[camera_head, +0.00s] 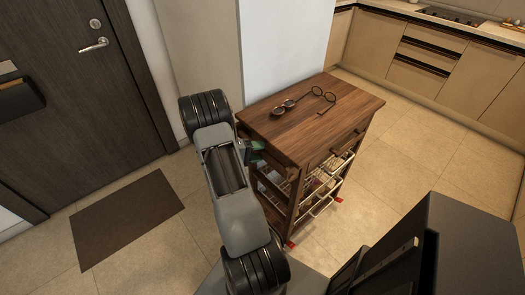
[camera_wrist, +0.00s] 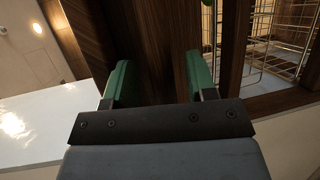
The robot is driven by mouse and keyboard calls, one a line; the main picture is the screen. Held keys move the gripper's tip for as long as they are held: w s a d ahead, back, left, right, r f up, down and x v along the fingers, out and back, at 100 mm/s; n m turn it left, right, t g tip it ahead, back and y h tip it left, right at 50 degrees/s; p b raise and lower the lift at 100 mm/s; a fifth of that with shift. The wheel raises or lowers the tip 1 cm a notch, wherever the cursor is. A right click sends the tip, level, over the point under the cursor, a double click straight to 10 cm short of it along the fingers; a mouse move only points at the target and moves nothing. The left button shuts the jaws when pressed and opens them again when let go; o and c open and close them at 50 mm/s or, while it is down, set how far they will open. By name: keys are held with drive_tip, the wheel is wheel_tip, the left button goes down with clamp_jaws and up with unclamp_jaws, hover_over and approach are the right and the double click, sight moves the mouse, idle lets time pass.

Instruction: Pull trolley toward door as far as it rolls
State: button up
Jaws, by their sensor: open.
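The wooden trolley (camera_head: 290,135) stands right of centre in the head view, with a brown top, wire baskets and red feet or casters. The dark door (camera_head: 75,90) is at the upper left and is shut. My gripper (camera_head: 254,150) is at the trolley's left side, just below the top. In the wrist view, my gripper (camera_wrist: 158,70) has its two green fingers apart, with a dark wooden part of the trolley (camera_wrist: 155,50) in line between them. Whether the fingers touch the wood cannot be told. My arm hides part of the trolley's left side.
Eyeglasses (camera_head: 322,96) and a second small item (camera_head: 284,107) lie on the trolley top. A white wall end (camera_head: 285,50) stands behind the trolley. A brown doormat (camera_head: 125,217) lies on clear floor before the door. Kitchen cabinets (camera_head: 425,60) line the back right.

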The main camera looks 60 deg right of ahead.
drive_tip(key=shift+x, duration=1)
clamp_jaws()
